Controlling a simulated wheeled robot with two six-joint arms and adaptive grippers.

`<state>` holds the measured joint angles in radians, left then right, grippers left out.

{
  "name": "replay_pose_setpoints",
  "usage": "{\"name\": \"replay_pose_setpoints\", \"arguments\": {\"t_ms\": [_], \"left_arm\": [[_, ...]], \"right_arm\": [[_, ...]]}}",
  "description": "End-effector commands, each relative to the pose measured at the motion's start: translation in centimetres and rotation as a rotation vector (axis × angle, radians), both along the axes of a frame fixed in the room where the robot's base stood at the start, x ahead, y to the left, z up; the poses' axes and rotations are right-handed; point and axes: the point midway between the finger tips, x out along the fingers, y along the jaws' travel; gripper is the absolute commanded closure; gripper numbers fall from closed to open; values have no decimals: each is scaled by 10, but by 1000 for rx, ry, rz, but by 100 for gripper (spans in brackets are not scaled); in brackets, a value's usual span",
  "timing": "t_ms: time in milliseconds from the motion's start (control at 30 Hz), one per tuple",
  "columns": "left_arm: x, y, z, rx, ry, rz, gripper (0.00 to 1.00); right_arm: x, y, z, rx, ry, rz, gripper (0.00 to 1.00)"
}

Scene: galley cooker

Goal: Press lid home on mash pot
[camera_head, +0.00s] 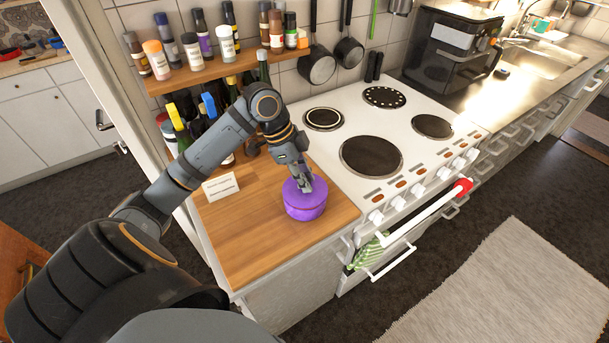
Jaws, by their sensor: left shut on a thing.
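The mash pot (305,213) is a small round purple pot standing on the wooden counter (240,260), close to the cooker. Its purple lid (292,195) lies on top and looks about level. A darker line runs between lid and pot; I cannot tell whether the lid is fully seated. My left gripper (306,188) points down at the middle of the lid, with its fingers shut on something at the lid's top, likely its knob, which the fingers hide. My right gripper is not in view.
A white cooker (400,150) with dark hotplates stands just right of the pot. A small white card (221,186) stands behind left of it. Bottles (185,125) crowd the back under a spice shelf (215,72). The counter's front is bare.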

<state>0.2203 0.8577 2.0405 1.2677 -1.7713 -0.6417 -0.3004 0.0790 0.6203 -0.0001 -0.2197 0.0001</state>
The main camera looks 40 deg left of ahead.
Motion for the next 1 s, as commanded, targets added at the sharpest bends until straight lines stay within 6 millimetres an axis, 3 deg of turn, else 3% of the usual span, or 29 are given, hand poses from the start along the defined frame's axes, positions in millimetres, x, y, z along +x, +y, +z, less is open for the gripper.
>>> {"name": "replay_pose_setpoints", "arguments": {"t_ms": [1000], "left_arm": [[0,0,0,-1,0,0,100]], "right_arm": [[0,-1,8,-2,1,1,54]]}}
